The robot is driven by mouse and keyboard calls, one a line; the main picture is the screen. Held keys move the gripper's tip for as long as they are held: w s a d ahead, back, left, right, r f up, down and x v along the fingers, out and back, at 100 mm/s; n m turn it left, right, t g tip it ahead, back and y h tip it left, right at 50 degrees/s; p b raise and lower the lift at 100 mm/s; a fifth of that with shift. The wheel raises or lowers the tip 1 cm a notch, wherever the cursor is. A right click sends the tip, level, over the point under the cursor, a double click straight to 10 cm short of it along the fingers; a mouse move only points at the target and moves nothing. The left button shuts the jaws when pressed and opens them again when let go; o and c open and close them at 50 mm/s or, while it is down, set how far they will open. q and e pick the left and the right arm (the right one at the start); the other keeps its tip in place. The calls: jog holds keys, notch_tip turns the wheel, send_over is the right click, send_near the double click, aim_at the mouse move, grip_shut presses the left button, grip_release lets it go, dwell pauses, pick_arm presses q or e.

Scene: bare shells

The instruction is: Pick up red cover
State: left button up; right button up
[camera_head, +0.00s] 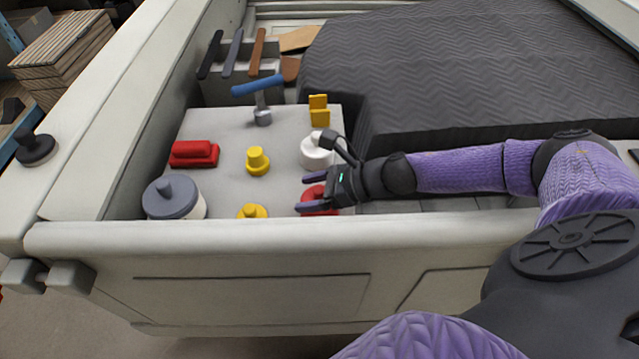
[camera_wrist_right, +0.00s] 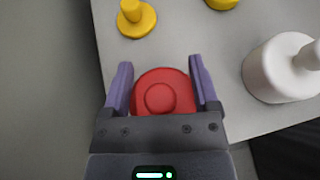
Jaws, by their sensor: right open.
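The red cover (camera_head: 318,195) is round with a raised centre knob and rests on the light grey panel, near its front right corner in the head view. In the right wrist view the red cover (camera_wrist_right: 165,90) lies between the two fingers. My right gripper (camera_head: 314,193) is open, with one finger on each side of the cover; in the wrist view the gripper (camera_wrist_right: 161,82) shows a small gap at the left finger. I cannot tell whether the right finger touches it. Part of the cover is hidden behind the gripper. My left gripper is not in view.
Close by are a white capped container (camera_head: 314,152), yellow knobs (camera_head: 257,162) and (camera_head: 252,211), a red block (camera_head: 194,154) and a grey-lidded pot (camera_head: 172,198). A blue-handled valve (camera_head: 262,112) stands behind. The pale front wall (camera_head: 200,239) runs along the near side.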

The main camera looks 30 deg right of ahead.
jog(key=shift+s, duration=0.1)
grip_shut()
